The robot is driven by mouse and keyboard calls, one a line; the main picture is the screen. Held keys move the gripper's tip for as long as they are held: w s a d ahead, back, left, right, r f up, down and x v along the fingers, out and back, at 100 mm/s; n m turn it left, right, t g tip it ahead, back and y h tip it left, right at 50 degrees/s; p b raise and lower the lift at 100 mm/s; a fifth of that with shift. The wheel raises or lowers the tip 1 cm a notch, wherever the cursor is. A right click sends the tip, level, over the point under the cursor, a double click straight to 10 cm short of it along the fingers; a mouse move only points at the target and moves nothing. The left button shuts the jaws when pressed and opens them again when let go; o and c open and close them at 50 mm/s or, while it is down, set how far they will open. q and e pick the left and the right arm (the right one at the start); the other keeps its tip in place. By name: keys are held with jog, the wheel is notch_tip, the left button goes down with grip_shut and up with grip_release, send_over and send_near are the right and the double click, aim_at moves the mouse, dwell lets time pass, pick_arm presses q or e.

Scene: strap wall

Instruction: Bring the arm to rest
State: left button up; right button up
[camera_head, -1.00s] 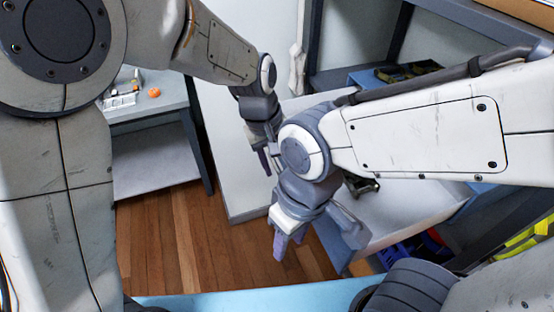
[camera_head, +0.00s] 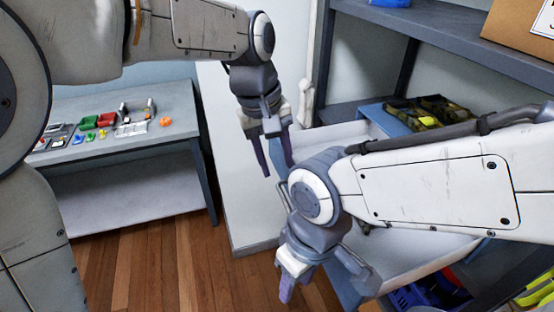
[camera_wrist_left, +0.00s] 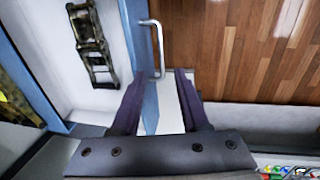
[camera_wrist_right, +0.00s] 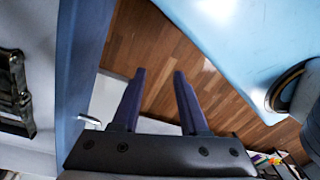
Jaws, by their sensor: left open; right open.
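My left gripper (camera_head: 278,158) hangs over the long white surface in the head view, fingers pointing down. It is open and empty, and its spread fingers also show in the left wrist view (camera_wrist_left: 158,105). My right gripper (camera_head: 318,288) is lower and nearer in the head view, beside the front of the white drawer (camera_head: 430,250). It is open with nothing between its fingers, as the right wrist view (camera_wrist_right: 157,100) also shows. Its forearm hides part of the drawer.
A grey side table (camera_head: 120,120) with small coloured parts and an orange piece (camera_head: 165,122) stands at the left. A dark strap (camera_wrist_left: 92,45) lies in the white drawer. A grey shelf (camera_head: 440,40) with a cardboard box (camera_head: 520,25) is at upper right. Wooden floor (camera_head: 160,265) is clear.

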pick_arm(q)
jog(key=shift+s+f, duration=0.1)
jog(key=s+a+f+m, duration=0.3)
jog(key=s+f+m, duration=0.2)
jog(key=s, duration=0.4)
jog(key=s+a+f+m+y+b, duration=0.1)
jog(key=s+a+f+m, duration=0.3)
jog(key=s, duration=0.5)
jog(key=shift+s+a+f+m+g, duration=0.15)
jog(key=shift+s+f+m+g, duration=0.2)
jog(key=shift+f+m, duration=0.5)
